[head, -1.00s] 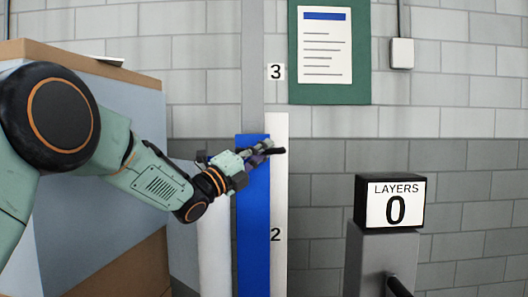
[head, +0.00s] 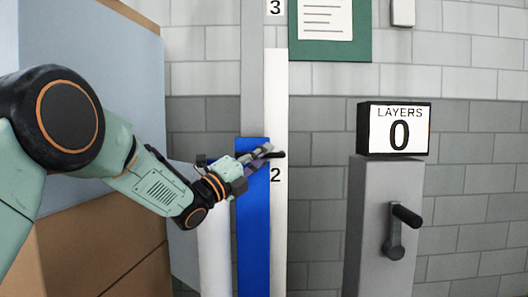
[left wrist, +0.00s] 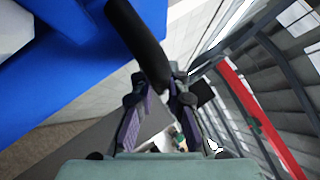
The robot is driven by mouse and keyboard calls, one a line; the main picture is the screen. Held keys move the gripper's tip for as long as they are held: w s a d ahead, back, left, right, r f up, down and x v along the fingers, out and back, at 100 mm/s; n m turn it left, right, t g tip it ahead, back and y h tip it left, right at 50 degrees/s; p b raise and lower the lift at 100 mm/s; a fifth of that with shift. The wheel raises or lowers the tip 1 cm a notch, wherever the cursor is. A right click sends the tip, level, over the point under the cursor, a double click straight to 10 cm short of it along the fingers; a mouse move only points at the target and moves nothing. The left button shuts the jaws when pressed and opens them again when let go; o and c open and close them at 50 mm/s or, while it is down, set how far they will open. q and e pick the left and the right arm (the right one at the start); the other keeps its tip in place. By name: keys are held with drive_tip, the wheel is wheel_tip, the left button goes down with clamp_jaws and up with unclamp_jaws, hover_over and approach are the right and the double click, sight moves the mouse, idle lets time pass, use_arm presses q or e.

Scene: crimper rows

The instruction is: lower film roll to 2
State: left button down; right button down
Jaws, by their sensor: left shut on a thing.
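The blue film-roll carriage (head: 253,215) stands against a grey post, with the white film roll (head: 213,245) beside it on the left. A black bar handle (head: 279,154) sticks out at the carriage's upper part. My left gripper (head: 262,153) is shut on this handle, which also shows in the left wrist view (left wrist: 135,35) running between the fingers (left wrist: 160,100). A white scale strip (head: 275,110) stands right of the carriage. Its mark 2 (head: 275,175) is a little below the handle, and mark 3 (head: 274,7) is high above. My right gripper is in neither view.
A display reading LAYERS 0 (head: 396,130) sits on a grey pedestal (head: 360,230) with a black crank (head: 397,232) at the right. A large wrapped load with brown cartons (head: 95,235) stands at the left. A grey block wall is behind.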

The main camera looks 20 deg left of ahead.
use_arm(q)
drive_tip(key=f+b, duration=0.2)
drive_tip(key=f, duration=0.1)
drive_tip(key=f+b, duration=0.2)
drive_tip(key=f, duration=0.1)
drive_tip(key=shift+a+f, duration=0.2)
drive_tip(key=shift+f, duration=0.1)
drive_tip(key=c, duration=1.8)
unclamp_jaws()
drive_tip(key=o, duration=0.3)
drive_tip(key=shift+s+a, duration=0.15)
drive_tip(key=shift+a, duration=0.05)
drive_tip(key=shift+o, duration=0.8)
drive_tip(key=shift+d, duration=0.3)
drive_tip(key=shift+a, duration=0.15)
drive_tip(key=v, duration=1.1)
drive_tip(key=shift+s+f, duration=0.15)
drive_tip(key=shift+s, duration=0.15)
